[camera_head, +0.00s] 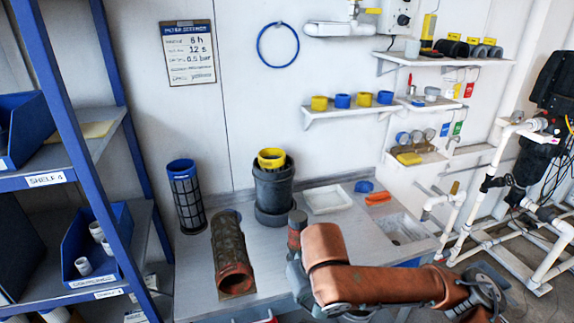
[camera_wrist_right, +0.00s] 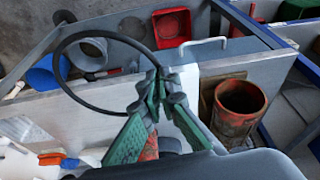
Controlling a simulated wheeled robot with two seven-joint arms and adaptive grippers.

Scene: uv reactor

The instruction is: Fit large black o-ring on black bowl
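The large black o-ring (camera_wrist_right: 59,70) shows in the right wrist view as a thin dark loop. My right gripper (camera_wrist_right: 157,82) has its green fingertips closed together on the ring's right side, and the loop hangs out to the left. In the head view the gripper is mostly hidden by my orange right arm, and I cannot make out the ring there. A black bowl (camera_head: 273,192), a tall cylinder, stands upright on the counter with a yellow-topped cartridge (camera_head: 271,158) in it. My left gripper is not in view.
A blue-topped mesh cartridge (camera_head: 187,195) and a rusty tube (camera_head: 231,255) are left of the bowl. A white tray (camera_head: 327,199) is to its right. The wrist view shows an open drawer with a red box (camera_wrist_right: 172,27) and a grey ring-shaped part (camera_wrist_right: 90,54).

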